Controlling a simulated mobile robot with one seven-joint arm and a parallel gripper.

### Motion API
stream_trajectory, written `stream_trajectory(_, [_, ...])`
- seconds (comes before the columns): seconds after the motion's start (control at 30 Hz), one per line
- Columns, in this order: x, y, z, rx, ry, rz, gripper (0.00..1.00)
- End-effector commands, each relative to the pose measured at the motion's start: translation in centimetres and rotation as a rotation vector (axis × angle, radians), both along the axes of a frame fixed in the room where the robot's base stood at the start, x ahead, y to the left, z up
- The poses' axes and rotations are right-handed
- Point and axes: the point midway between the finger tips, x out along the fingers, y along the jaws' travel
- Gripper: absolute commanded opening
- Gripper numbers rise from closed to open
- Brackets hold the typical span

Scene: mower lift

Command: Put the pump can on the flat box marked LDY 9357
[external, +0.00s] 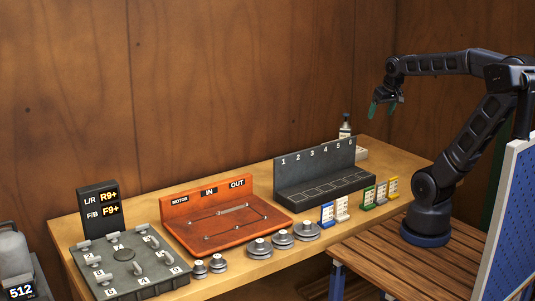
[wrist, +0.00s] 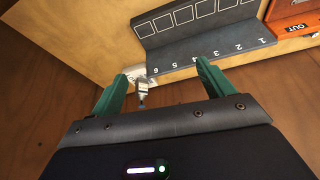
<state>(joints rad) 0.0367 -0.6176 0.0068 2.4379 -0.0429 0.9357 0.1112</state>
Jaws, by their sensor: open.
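A small bottle with a dark top, which looks like the pump can (external: 345,126), stands at the back of the bench behind the numbered rack. It also shows in the wrist view (wrist: 142,88), near the left finger. My gripper (external: 382,110) is open and empty, in the air above and right of the bottle. Its two green fingers also show in the wrist view (wrist: 162,68).
The dark rack (external: 320,180) numbered 1 to 6 stands in front of the bottle. An orange MOTOR board (external: 215,222), a grey panel (external: 128,268), several weights (external: 282,238) and coloured cards (external: 368,196) take up the bench. A grey canister (external: 14,252) stands at far left.

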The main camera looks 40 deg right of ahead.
Motion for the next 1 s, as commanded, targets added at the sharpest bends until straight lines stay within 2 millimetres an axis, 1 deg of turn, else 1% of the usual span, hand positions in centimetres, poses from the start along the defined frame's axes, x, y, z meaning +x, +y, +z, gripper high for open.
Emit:
stream_trajectory(0.03, [-1.4,0.4,-0.4,0.0,-0.006,0.027,0.8])
stream_trajectory(0.1, [-2.9,0.9,-1.0,0.001,-0.009,0.061,0.8])
stream_trajectory(0.2, [-4.5,1.3,-1.7,0.001,-0.011,0.097,0.8])
stream_trajectory(0.3, [-5.3,1.5,-2.1,0.001,-0.013,0.118,0.8])
stream_trajectory(0.43, [-5.6,1.6,-2.3,0.001,-0.013,0.126,0.8])
stream_trajectory(1.0, [-5.5,1.6,-2.2,0.002,-0.013,0.124,0.8])
